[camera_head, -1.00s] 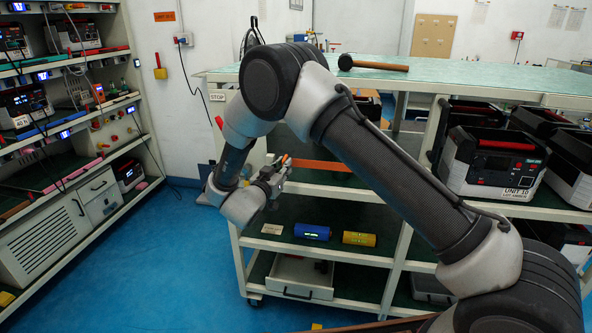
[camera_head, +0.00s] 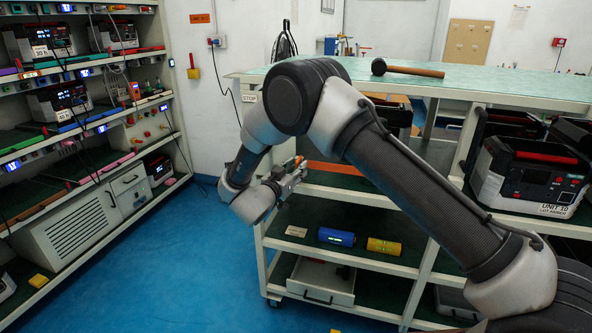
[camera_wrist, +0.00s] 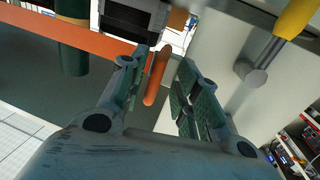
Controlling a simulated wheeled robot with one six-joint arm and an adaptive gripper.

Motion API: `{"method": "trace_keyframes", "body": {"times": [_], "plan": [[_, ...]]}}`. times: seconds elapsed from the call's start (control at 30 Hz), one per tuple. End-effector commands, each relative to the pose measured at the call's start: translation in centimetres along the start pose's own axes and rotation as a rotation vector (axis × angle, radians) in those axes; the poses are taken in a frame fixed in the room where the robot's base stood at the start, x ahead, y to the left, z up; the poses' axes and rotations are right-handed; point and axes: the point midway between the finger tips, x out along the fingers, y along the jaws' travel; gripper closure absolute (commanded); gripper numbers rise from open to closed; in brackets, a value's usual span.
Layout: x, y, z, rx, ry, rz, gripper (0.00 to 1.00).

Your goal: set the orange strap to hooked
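The orange strap (camera_head: 335,168) stretches across the front of the rack's upper bay in the head view. In the wrist view the strap (camera_wrist: 88,46) runs in from the left, and an orange tongue-like end (camera_wrist: 157,76) stands between my fingers. My gripper (camera_head: 296,170) is at the left end of the bay, by the rack's end post. In the wrist view my gripper (camera_wrist: 162,70) has its fingers apart on either side of the orange end, with a visible gap at the right finger. Whether the left finger touches it is unclear. No hook can be made out.
The bench rack (camera_head: 330,268) holds a blue cylinder (camera_head: 337,237), a yellow cylinder (camera_head: 384,246) and a unit (camera_head: 530,178). A mallet (camera_head: 407,70) lies on top. A yellow-handled grey part (camera_wrist: 252,72) is right of my gripper.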

Motion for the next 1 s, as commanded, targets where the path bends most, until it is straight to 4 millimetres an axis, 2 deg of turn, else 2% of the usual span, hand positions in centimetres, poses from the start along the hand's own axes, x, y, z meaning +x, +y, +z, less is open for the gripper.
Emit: {"method": "trace_keyframes", "body": {"times": [0.27, 0.37, 0.7, 0.83, 1.0], "plan": [[-0.4, 0.0, -0.1, 0.001, 0.002, 0.0, 0.68], [-1.7, -0.1, -0.1, 0.0, 0.001, -0.001, 0.68], [-9.2, -0.1, 0.0, 0.001, 0.001, -0.003, 0.68], [-11.0, -0.1, 0.0, 0.001, 0.001, -0.001, 0.68], [-12.0, -0.1, 0.0, 0.0, 0.001, -0.001, 0.68]]}}
